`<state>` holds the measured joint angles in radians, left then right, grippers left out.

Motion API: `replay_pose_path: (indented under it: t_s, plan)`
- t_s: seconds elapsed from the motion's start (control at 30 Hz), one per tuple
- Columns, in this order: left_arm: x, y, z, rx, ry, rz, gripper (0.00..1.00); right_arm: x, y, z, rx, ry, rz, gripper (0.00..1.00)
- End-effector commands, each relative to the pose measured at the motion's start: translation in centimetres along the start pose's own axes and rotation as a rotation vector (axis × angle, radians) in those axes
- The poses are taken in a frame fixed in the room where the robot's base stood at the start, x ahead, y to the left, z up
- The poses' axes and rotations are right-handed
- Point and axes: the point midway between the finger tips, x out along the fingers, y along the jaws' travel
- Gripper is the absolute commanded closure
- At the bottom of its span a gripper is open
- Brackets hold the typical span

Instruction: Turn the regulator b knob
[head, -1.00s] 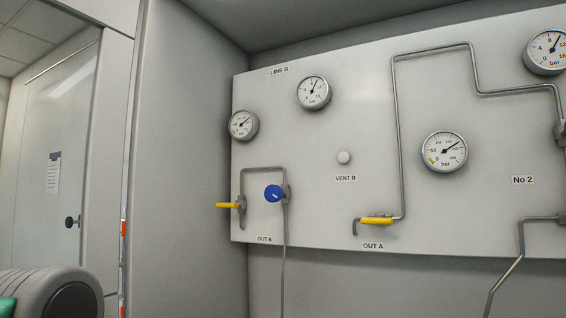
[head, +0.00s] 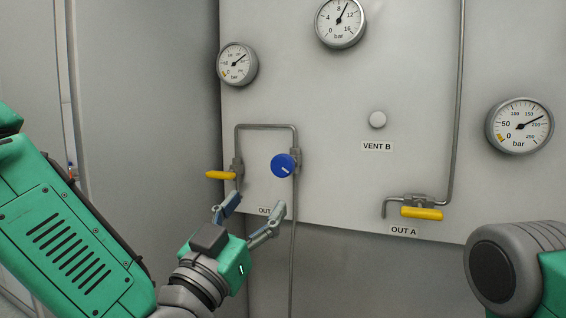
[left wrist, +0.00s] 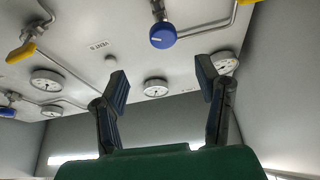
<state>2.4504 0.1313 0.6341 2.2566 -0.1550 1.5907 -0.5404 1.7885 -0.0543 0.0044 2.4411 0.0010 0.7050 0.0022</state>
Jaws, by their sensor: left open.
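The regulator b knob is a round blue knob (head: 283,165) with a white mark, on the pipe loop of the panel above the partly covered OUT B label. It also shows in the left wrist view as a blue knob (left wrist: 162,37) at the top centre. My left gripper (head: 254,206) is open and empty, below the knob in the head view, with its fingers pointing up towards the panel. In the left wrist view the two fingertips (left wrist: 162,80) are spread apart with the knob beyond them, not between them. My right gripper is not in view.
A yellow valve handle (head: 221,175) sits just left of the knob. Another yellow handle (head: 421,213) is at OUT A. The grey VENT B button (head: 377,120) and several gauges, one at upper left (head: 237,64), are on the panel. A thin pipe (head: 292,255) runs down below the knob.

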Motion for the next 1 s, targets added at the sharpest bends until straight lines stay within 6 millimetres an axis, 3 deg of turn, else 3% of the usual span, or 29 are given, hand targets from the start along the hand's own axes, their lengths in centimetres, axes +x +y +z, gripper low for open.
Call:
replay_pose_path:
  t_s: [0.3,0.5,0.7,1.0]
  plan:
    - [7.0,-0.1,-0.1,-0.002,-0.001,-0.002,0.42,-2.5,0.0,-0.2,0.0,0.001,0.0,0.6]
    - [10.3,0.0,-0.1,-0.001,-0.002,-0.001,0.42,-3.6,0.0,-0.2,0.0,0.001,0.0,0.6]
    - [11.9,0.0,0.1,-0.001,-0.004,0.0,0.42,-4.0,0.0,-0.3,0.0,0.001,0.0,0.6]
    - [12.1,-0.1,0.1,-0.002,-0.003,0.0,0.42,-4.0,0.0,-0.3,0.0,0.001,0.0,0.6]
